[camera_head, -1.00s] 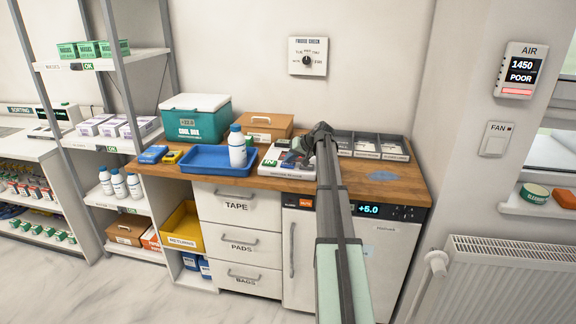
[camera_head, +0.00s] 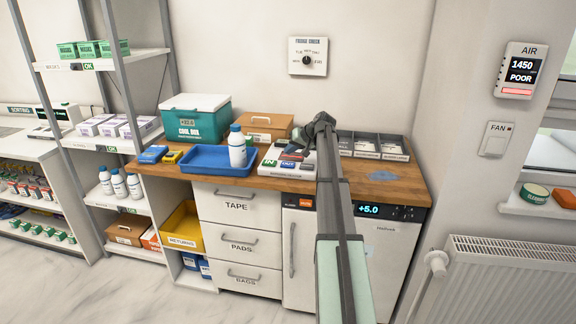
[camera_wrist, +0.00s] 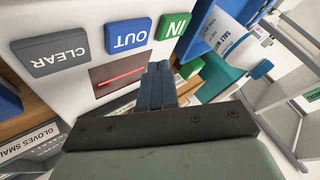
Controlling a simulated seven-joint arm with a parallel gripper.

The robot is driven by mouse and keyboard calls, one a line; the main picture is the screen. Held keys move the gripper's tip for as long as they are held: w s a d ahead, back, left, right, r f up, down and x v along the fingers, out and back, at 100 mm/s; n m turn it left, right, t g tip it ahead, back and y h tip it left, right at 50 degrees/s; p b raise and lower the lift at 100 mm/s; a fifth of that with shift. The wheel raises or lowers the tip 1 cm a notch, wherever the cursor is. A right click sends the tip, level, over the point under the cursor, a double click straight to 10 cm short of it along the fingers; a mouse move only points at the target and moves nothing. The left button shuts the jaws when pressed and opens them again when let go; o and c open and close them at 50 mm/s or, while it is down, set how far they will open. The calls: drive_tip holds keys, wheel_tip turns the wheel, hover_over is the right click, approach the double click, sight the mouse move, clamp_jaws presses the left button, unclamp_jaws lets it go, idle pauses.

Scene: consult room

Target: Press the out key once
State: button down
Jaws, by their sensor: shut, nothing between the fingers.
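The white device (camera_head: 268,171) lies on the wooden counter and has a green IN key, a blue OUT key and a grey CLEAR key. In the wrist view the lettering is upside down: the CLEAR key (camera_wrist: 50,53) is left, the OUT key (camera_wrist: 128,36) is in the middle and the IN key (camera_wrist: 173,26) is right. My gripper (camera_wrist: 158,68) is shut and empty. Its tips show just below the OUT and IN keys in the picture, beside a dark window with a red line (camera_wrist: 120,76). It appears raised off the keys.
A blue tray (camera_head: 205,168) with a white bottle (camera_head: 237,148) stands left of the device. A cardboard box (camera_head: 265,127) and a teal cool box (camera_head: 196,124) are behind. Grey compartment bins (camera_head: 394,148) are to the right.

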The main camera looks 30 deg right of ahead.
drive_tip(key=shift+r, duration=1.2)
drive_tip(key=shift+s+f, duration=0.1)
drive_tip(key=s+a+f+m+g+h, duration=0.2)
drive_tip(key=s+a+f+g+h, duration=0.15)
drive_tip(key=s+a+f, duration=0.6)
drive_tip(key=s+a+f+n+g+y, duration=0.1)
drive_tip(key=s+a+f+g, duration=0.1)
drive_tip(key=s+a+f, duration=0.8)
drive_tip(key=s+a+f+n+g, duration=0.15)
drive_tip(key=s+a+f, duration=0.3)
drive_tip(key=f, duration=1.05)
drive_tip(key=s+a+f+n+g+y, duration=0.1)
drive_tip(key=s+a+f+g, duration=0.2)
drive_tip(key=s+a+f, duration=0.7)
drive_tip(key=s+a+f+n+g, duration=0.1)
drive_tip(key=s+a+f, duration=0.2)
drive_tip(key=s, duration=0.6)
drive_tip(key=s+a+f+n+g+h, duration=0.1)
drive_tip(key=s+a+f+g, duration=0.1)
drive_tip(key=s+a+f, duration=0.2)
drive_tip(key=s+a+f+n+g, duration=0.1)
drive_tip(key=s+a+f+g, duration=0.1)
drive_tip(key=s+f, duration=0.7)
drive_tip(key=s+a, duration=0.1)
drive_tip(key=s, duration=0.4)
drive_tip(key=shift+s+a+h, duration=0.2)
drive_tip(key=shift+s+h, duration=0.15)
drive_tip(key=shift+s, duration=0.05)
